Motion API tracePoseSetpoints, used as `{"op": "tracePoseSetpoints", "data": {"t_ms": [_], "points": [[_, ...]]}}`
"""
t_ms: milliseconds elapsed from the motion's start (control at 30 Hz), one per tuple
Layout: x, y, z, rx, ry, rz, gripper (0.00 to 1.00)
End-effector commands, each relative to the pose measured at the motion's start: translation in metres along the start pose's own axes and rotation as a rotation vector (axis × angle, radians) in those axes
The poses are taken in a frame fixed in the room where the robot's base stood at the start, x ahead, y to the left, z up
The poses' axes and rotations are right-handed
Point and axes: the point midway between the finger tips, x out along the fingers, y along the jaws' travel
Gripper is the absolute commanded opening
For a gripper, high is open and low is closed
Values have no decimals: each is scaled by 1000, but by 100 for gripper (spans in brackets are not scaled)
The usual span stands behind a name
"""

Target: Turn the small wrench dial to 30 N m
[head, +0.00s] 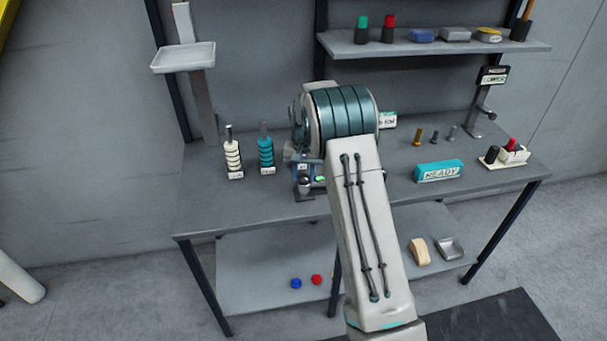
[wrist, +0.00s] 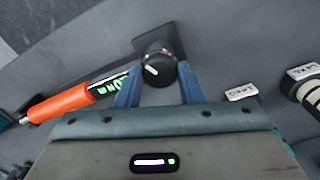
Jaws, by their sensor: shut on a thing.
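The small wrench dial (wrist: 160,66) is a round dark knob with a white pointer mark, on a dark square base. My gripper (wrist: 158,76) has its two blue fingers on either side of the dial, shut on it. The pointer slants in the wrist view; no scale around it can be read. An orange-handled wrench (wrist: 60,101) with a lit green display (wrist: 108,86) lies to the left of the dial. The display's number is partly hidden by a finger and cannot be read surely. In the head view the dial (head: 305,184) shows near the bench's front edge; my arm hides much around it.
White (head: 233,157) and teal (head: 265,152) ringed stacks stand left of the dial on the bench (head: 205,205). A teal READY block (head: 438,171), several bolts and a small white tray (head: 505,160) are to the right. A shelf (head: 440,49) runs above the bench.

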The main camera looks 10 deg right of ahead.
Motion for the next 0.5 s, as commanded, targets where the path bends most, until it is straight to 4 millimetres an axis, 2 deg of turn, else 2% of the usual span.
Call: {"op": "tracePoseSetpoints", "data": {"t_ms": [500], "points": [[1,-1,0,425,0,-1,11]]}}
